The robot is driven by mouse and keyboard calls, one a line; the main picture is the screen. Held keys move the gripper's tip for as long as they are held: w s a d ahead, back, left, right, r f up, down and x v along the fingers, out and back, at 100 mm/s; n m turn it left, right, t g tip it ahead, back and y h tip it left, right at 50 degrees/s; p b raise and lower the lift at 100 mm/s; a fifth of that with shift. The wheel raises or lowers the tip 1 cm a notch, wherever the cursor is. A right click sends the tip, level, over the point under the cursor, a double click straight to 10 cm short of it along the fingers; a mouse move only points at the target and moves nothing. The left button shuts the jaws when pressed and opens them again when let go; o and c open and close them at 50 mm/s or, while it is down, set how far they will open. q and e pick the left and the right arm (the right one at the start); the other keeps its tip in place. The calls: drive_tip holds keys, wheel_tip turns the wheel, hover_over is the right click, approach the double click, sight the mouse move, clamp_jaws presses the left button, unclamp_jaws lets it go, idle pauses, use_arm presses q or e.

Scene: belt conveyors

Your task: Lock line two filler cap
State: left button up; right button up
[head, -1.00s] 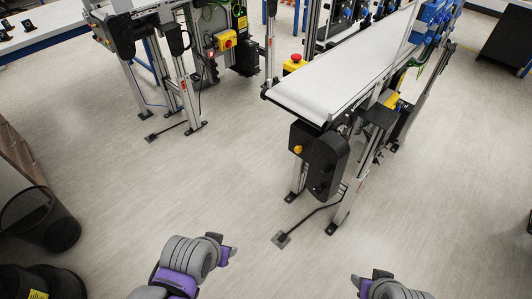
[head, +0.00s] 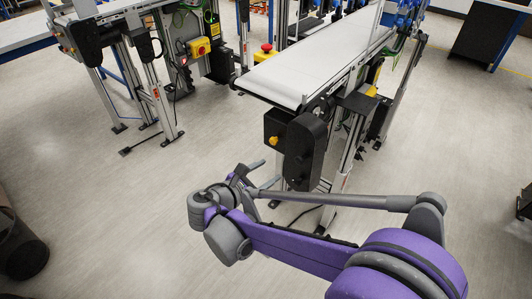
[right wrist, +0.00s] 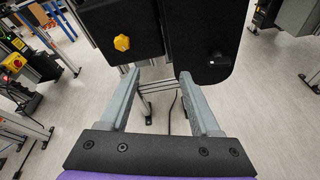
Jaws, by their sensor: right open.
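A yellow lobed cap (head: 274,140) sits on the face of a black drive box (head: 279,127) under the near end of the white conveyor. In the right wrist view the cap (right wrist: 122,43) shows beyond and above the left finger's tip. I cannot read any line number on it. My right gripper (head: 252,172) is open and empty, just left of and below the drive box in the head view. In the right wrist view its two fingers (right wrist: 158,85) point at the boxes with a gap between them. My left gripper is out of view.
A rounded black housing (head: 303,150) adjoins the drive box. The white conveyor belt (head: 318,60) runs to the back right. A red stop button (head: 267,47) stands beside it. Another conveyor stand (head: 150,80) is at the left. The floor between is clear.

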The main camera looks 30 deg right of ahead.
sight(272, 142)
drive_tip(key=w+a+n+t+h+b, duration=0.1)
drive_tip(key=w+a+n+h+b, duration=0.15)
drive_tip(key=w+n, duration=0.2)
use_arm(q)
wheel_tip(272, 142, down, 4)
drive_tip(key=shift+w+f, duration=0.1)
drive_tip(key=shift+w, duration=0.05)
use_arm(e)
drive_tip(key=shift+m+h, duration=0.45)
drive_tip(key=x, duration=0.6)
drive_tip(key=w+x, duration=0.1)
drive_tip(key=x, duration=0.3)
drive_tip(key=shift+a+r, duration=0.1)
drive_tip(key=shift+a, duration=0.05)
clamp_jaws()
